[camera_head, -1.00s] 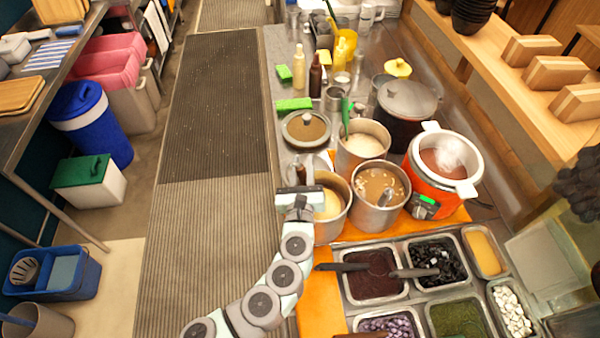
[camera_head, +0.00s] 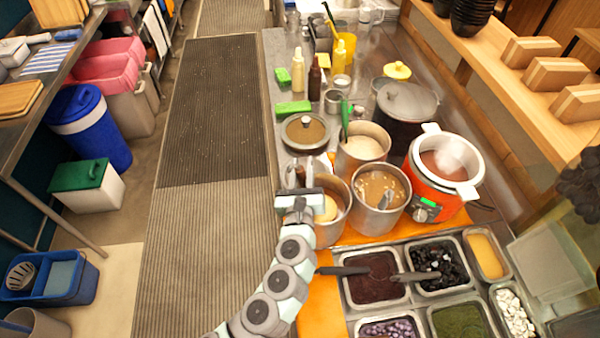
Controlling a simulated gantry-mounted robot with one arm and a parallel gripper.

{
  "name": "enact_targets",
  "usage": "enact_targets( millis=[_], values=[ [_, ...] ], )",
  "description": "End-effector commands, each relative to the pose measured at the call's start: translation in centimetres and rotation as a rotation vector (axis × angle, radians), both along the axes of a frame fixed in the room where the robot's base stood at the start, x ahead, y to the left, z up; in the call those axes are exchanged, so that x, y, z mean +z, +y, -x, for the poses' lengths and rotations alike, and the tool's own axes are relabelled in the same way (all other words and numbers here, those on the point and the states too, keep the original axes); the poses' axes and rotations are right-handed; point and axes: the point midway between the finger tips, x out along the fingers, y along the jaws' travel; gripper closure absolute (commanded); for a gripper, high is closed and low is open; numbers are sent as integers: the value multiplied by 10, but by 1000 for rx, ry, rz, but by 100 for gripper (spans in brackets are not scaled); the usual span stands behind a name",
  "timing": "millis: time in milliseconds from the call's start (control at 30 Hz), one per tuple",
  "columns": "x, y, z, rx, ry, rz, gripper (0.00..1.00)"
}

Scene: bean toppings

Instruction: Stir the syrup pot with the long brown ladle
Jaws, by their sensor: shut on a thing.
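My gripper (camera_head: 300,191) is at the left rim of a steel pot (camera_head: 336,228) that holds pale brown liquid. It is shut on an upright brown handle (camera_head: 300,175), which looks like the long brown ladle's. The ladle's lower end is not clearly visible, so I cannot tell how deep it sits in the pot. My gripper and wrist hide the pot's left side. A second steel pot (camera_head: 380,222) stands touching or close on the right, with brown liquid, pale pieces and a metal utensil. I cannot tell from labels which pot holds syrup.
A pot of whitish content with a green-handled utensil (camera_head: 345,118) stands behind. An orange cooker (camera_head: 432,198) is at the right. A lidded pan (camera_head: 304,132) stands behind my gripper. Topping trays (camera_head: 372,280) fill the front right. The floor mat (camera_head: 215,110) at left is clear.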

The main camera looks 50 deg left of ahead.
Motion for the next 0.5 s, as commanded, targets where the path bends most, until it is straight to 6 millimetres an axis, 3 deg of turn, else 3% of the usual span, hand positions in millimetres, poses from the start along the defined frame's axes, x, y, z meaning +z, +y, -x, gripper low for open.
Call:
enact_targets(
  millis=[200,500],
  values=[
    [1,18,16,3,6,-1,100],
    [-1,-7,32,-6,3,0,100]
  ],
)
